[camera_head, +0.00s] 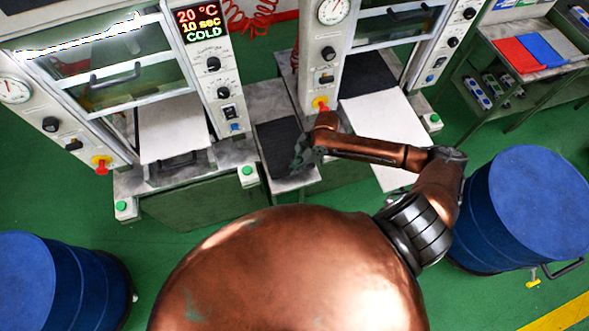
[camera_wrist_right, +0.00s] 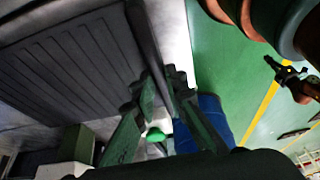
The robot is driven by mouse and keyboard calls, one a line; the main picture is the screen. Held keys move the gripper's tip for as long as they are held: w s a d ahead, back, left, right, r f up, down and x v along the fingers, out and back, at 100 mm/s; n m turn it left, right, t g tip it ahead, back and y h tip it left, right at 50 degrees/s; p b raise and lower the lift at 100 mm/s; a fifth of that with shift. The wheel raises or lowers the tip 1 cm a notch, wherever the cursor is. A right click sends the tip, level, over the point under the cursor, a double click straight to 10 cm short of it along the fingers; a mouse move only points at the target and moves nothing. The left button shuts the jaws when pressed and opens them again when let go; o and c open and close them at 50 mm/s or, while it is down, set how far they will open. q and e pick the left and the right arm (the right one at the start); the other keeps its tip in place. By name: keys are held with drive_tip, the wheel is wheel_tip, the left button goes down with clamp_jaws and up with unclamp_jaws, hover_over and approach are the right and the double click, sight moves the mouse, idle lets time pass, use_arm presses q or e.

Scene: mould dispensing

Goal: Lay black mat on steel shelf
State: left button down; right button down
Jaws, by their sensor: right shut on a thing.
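The black mat (camera_head: 277,142) is over the narrow steel shelf (camera_head: 264,98) between the two presses. In the right wrist view the mat (camera_wrist_right: 70,72) shows its ribbed face and raised rim, with a bare bright strip of the shelf (camera_wrist_right: 174,38) beside it. My right gripper (camera_head: 298,160) is shut on the mat's near right edge; its fingers (camera_wrist_right: 165,92) meet at the rim in the wrist view. The mat looks flat and close to the shelf; I cannot tell whether it fully touches. My left gripper is not in view.
The left press (camera_head: 205,80) and right press (camera_head: 332,60) flank the shelf. A white plate (camera_head: 385,130) lies at the right press, with another dark mat (camera_head: 367,75) behind it. Blue drums (camera_head: 530,210) (camera_head: 60,285) stand either side. A cart holds red and blue sheets (camera_head: 520,55).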

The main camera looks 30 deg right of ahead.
wheel_tip(320, 180, down, 3)
drive_tip(key=c, duration=2)
unclamp_jaws()
drive_tip(key=shift+o, duration=0.2)
drive_tip(key=v, duration=1.2)
